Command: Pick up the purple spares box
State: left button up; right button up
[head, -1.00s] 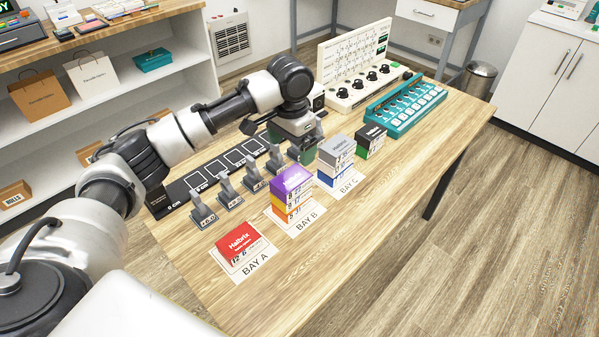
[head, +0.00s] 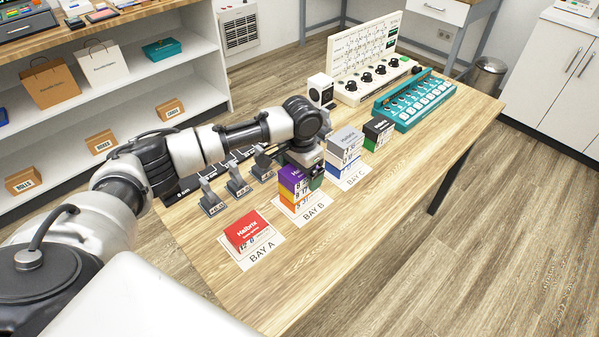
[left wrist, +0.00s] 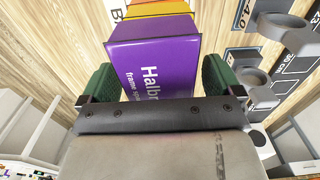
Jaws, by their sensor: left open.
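The purple spares box (head: 292,176) is the top of a stack at BAY B, on yellow and orange boxes (head: 293,200). My left gripper (head: 300,170) is at the top of this stack, open. In the left wrist view the purple box (left wrist: 160,62) lies between the two green finger pads of the gripper (left wrist: 158,80). A gap shows at the right pad; the left pad is very close to the box, and I cannot tell if it touches. The arm partly covers the back of the stack in the head view. My right gripper is not in view.
A red box (head: 240,230) lies at BAY A on the left. Grey and blue boxes (head: 345,148) are stacked at BAY C, with a black and green box (head: 378,133) behind. Several grey stands (head: 211,198) line the mat. The table's front right (head: 400,195) is clear.

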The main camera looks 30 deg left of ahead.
pick_arm(q)
jog(key=c, duration=1)
jog(key=shift+r, duration=0.1)
jog(key=shift+c, duration=0.2)
